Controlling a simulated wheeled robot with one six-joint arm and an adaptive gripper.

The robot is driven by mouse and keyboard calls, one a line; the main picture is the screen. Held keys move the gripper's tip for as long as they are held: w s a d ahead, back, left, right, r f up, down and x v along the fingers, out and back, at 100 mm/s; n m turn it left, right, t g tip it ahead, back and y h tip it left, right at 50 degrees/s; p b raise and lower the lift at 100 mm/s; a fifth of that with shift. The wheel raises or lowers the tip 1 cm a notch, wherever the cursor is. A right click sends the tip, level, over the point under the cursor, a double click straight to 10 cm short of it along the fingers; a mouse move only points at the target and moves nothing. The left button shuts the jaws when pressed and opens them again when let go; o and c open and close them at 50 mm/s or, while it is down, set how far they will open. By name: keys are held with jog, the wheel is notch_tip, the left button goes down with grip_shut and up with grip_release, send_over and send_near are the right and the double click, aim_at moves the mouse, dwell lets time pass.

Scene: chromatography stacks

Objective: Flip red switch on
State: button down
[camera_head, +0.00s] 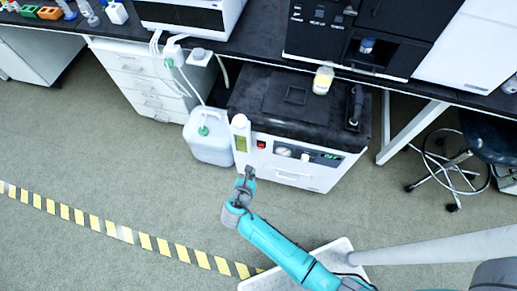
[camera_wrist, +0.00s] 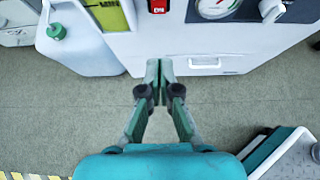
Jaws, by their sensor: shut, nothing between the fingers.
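The red switch (camera_head: 261,145) is on the upper front panel of a white floor unit with a black top (camera_head: 290,97). It also shows at the top edge of the wrist view (camera_wrist: 158,5), partly cut off by the frame. My gripper (camera_head: 249,172) is in front of the unit, below the switch and a little to its left in the head view. In the wrist view the fingertips (camera_wrist: 159,64) are together and empty, below the switch in the picture. I cannot tell whether the switch is on or off.
A gauge (camera_wrist: 218,5) sits right of the switch. A yellowish jar (camera_head: 323,79) is on top. A stool (camera_head: 470,160) is right. Striped tape (camera_head: 124,234) crosses the open floor.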

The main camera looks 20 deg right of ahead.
jog(key=shift+w, duration=0.15)
send_near(260, 147)
jog(key=f+x, duration=0.1)
jog(key=x, duration=0.6)
jog(key=shift+s+f, duration=0.15)
jog(key=shift+s, duration=0.1)
jog(key=shift+w+f, duration=0.1)
jog(key=shift+w, duration=0.05)
dwell(0.3)
dwell(0.4)
jog(key=shift+r, duration=0.9)
